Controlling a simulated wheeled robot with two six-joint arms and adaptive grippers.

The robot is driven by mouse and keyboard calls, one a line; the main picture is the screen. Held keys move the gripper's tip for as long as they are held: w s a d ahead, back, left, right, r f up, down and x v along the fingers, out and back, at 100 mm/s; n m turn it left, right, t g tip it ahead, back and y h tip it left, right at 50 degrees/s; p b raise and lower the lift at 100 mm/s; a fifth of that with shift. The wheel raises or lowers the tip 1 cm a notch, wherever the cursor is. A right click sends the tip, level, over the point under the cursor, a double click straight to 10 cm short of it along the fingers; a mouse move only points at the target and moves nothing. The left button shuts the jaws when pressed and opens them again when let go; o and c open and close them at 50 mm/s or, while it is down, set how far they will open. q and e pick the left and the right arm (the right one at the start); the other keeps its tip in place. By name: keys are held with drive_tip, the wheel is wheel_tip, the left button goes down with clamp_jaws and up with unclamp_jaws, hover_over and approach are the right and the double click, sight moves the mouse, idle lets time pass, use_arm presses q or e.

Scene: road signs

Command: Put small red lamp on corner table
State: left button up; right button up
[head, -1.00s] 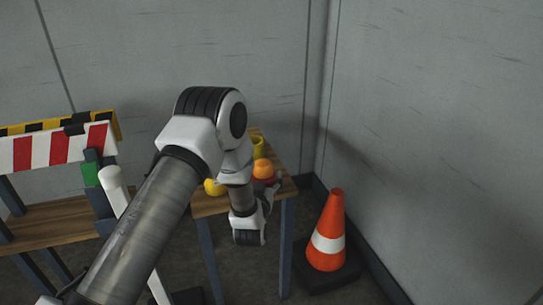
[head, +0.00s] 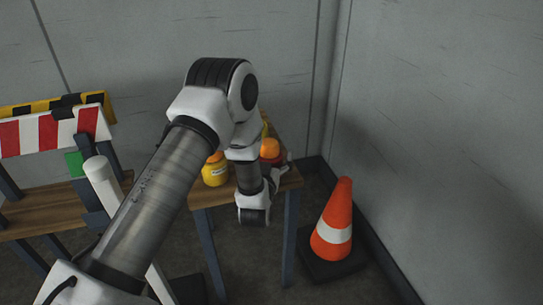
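The small red lamp (head: 271,159) has an orange dome and a red base. It shows just right of my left arm's wrist, at or over the wooden corner table (head: 294,181). My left gripper (head: 279,172) is close beside the lamp's base, mostly behind the wrist. Its fingers are too small and hidden to tell whether they hold the lamp. I cannot tell whether the lamp rests on the table. My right gripper is not in view.
A yellow lamp with an orange dome (head: 215,171) stands on the table, left of the wrist. Another yellow item (head: 265,126) is partly hidden behind the arm. A traffic cone (head: 335,222) stands right of the table, near the walls. A striped barrier (head: 55,133) is at the left.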

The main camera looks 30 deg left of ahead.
use_arm(q)
drive_tip(key=shift+s+r, duration=0.1)
drive_tip(key=shift+r, duration=0.05)
drive_tip(key=shift+r, duration=0.1)
drive_tip(key=shift+s+d+r, duration=0.1)
drive_tip(key=shift+s, duration=0.05)
drive_tip(key=p+v, duration=0.1)
drive_tip(key=v, duration=1)
drive_tip(key=s+d+f+m+g+h, duration=0.15)
drive_tip(key=s+f+g, duration=0.25)
drive_tip(key=f, duration=0.4)
drive_tip(key=s+d+f+g+h, duration=0.2)
drive_tip(key=s+f+g+h, duration=0.15)
drive_tip(key=f, duration=0.35)
drive_tip(key=s+d+f+m+g+h, duration=0.1)
drive_tip(key=s+f+g, duration=0.3)
drive_tip(key=s, duration=0.6)
drive_tip(key=s+d+f+m+g+h, duration=0.1)
drive_tip(key=s+d+f+g, duration=0.3)
drive_tip(key=s, duration=0.5)
drive_tip(key=shift+s+d+f+m+g, duration=0.15)
drive_tip(key=shift+s+f+m+g, duration=0.25)
drive_tip(key=shift+f+g, duration=0.2)
